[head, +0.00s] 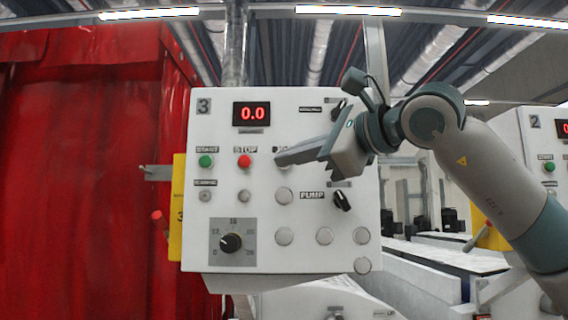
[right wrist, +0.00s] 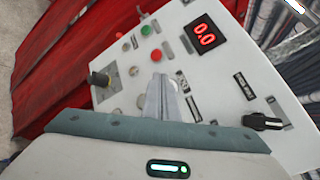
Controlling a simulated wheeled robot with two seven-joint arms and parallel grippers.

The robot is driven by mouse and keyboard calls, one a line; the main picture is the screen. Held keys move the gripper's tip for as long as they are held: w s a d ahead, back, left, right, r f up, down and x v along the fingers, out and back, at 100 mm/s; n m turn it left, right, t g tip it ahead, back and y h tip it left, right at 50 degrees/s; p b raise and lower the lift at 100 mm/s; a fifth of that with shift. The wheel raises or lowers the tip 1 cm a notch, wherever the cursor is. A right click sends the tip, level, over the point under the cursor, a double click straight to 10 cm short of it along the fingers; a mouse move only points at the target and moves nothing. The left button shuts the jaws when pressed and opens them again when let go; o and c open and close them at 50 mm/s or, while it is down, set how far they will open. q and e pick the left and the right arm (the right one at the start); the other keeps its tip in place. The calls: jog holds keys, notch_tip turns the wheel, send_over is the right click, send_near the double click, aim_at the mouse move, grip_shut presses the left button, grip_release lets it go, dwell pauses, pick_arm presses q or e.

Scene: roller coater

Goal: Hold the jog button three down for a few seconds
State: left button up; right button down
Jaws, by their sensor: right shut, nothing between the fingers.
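The white control panel marked 3 (head: 300,110) faces me. It has a green START button (head: 206,161) and a red STOP button (head: 244,161) in one row, and a red 0.0 display (head: 252,113) above. To the right of STOP, a label beginning with J is partly covered by my right gripper (head: 280,158). In the right wrist view the shut, empty fingers (right wrist: 158,84) point at the panel close to that row. I cannot tell whether they touch the button. My left gripper is not in view.
A PUMP switch (head: 342,201), a dial (head: 230,243) and several blank round caps sit lower on the panel. A yellow plate (head: 177,205) and red lever knob (head: 157,215) are at its left edge. A red curtain (head: 80,170) hangs left. Panel 2 (head: 540,130) stands right.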

jog(key=s+b, duration=0.3)
jog(key=s, duration=0.2)
dwell(0.6)
dwell(0.4)
